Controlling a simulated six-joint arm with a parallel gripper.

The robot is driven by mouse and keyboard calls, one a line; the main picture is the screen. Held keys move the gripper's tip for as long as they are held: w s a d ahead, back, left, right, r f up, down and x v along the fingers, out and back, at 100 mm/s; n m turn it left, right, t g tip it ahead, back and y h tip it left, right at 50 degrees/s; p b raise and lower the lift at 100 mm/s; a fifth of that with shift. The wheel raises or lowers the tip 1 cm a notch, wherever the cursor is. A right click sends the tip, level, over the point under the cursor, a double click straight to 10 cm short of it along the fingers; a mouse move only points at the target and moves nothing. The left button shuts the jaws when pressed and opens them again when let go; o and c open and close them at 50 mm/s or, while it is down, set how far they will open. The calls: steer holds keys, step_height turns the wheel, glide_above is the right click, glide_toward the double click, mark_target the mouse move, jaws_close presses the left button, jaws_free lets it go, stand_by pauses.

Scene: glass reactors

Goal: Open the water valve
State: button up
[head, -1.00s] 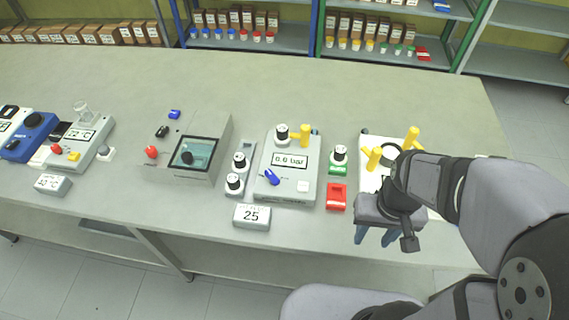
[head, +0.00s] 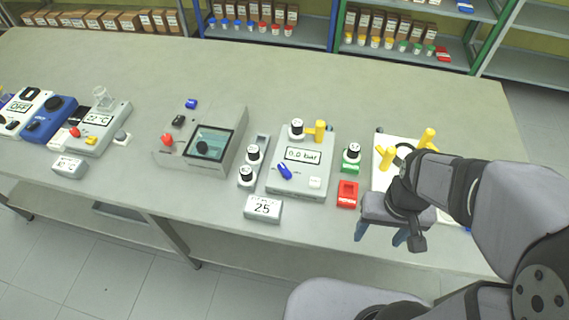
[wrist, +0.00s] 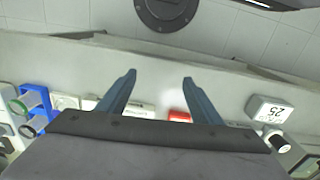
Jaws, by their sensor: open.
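No label marks the water valve, and I cannot tell which handle it is. A small blue lever (head: 285,171) sits on the grey pressure box (head: 316,183), which reads about 0.0 bar. A yellow tap (head: 319,131) stands at that box's back edge. Two upright yellow handles, a left one (head: 387,157) and a right one (head: 428,138), stand by a white panel (head: 384,180), partly hidden by my arm. My gripper (head: 381,236) is open and empty at the bench's front edge, right of the pressure box. Its fingers (wrist: 159,76) are apart in the wrist view.
A red block (head: 347,202) and a black-and-white knob (head: 351,152) on a green base are between the pressure box and panel. A small "25" display (head: 263,208) stands in front. A blue-framed item (wrist: 36,98) is at left in the wrist view. The bench's back is clear.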

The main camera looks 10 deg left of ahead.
steer(key=s+a+r+n+g+p, duration=0.1)
steer(key=s+a+n+g+p, duration=0.15)
steer(key=a+p, duration=0.2)
step_height(320, 180, up, 6)
steer(key=n+t+p, duration=0.3)
steer(key=n, duration=1.3)
glide_above(285, 169)
steer(key=shift+w+a+f+m, duration=0.15)
steer(key=shift+w+a+m, duration=0.05)
steer(key=shift+w+m, duration=0.05)
steer(key=shift+a+r+n, duration=0.1)
steer(key=shift+r+n, duration=0.15)
steer(key=shift+n, duration=0.85)
steer(key=n, duration=0.6)
steer(key=shift+s+d+g, duration=0.25)
steer(key=shift+f, duration=0.15)
steer(key=shift+f+p, duration=1.3)
steer(key=shift+f, duration=2.25)
